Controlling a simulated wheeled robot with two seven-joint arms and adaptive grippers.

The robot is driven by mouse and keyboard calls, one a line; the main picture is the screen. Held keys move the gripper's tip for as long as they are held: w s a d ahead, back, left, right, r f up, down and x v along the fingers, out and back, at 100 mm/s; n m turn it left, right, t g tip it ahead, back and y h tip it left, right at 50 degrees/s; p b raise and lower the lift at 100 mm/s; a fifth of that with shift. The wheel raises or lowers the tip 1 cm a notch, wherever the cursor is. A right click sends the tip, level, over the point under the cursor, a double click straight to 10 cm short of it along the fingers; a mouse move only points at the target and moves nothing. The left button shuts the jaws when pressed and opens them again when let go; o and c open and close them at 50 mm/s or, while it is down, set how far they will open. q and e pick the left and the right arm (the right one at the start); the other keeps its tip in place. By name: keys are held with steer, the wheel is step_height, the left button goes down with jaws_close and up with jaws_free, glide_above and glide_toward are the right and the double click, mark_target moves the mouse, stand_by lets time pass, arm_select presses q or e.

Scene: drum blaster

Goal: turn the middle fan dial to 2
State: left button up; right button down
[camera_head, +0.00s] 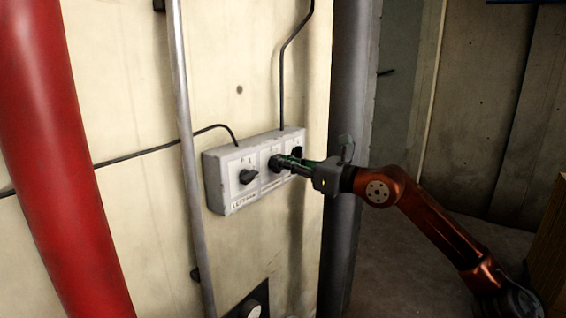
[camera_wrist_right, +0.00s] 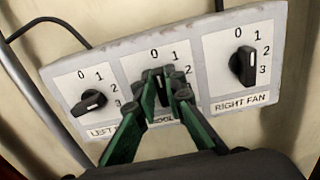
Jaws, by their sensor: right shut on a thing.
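A grey control box (camera_head: 212,180) on the wall carries three black dials. The middle fan dial (camera_wrist_right: 159,74) sits between my right gripper's green fingertips in the right wrist view. Its knob is partly covered, with a pale mark near its upper end; its exact setting is hard to tell. The figures 0, 1 and 2 show around it, and its lower label is partly hidden. My right gripper (camera_wrist_right: 167,90) is shut on this dial; in the head view the gripper (camera_head: 287,162) reaches it from the right. My left gripper is not in view.
The left dial (camera_head: 248,176) and right dial (camera_wrist_right: 243,66) flank the middle one closely. A thin grey pipe (camera_head: 187,130) and a thick red pipe (camera_head: 55,130) stand left of the box. A dark column (camera_head: 349,60) stands right of it, behind my right arm.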

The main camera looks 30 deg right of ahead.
steer(key=shift+w+d+f+m+p, duration=0.1)
steer(key=shift+d+f+m+p, duration=0.15)
steer(key=shift+m, duration=2.35)
steer(key=shift+w+d+f+m+p, duration=0.1)
steer(key=shift+m+p, duration=0.3)
steer(key=shift+m, duration=2.2)
steer(key=shift+d+f+m+p, duration=0.1)
steer(key=shift+d+m+p, duration=0.15)
steer(key=shift+m, duration=2.35)
steer(key=c, duration=2)
jaws_free()
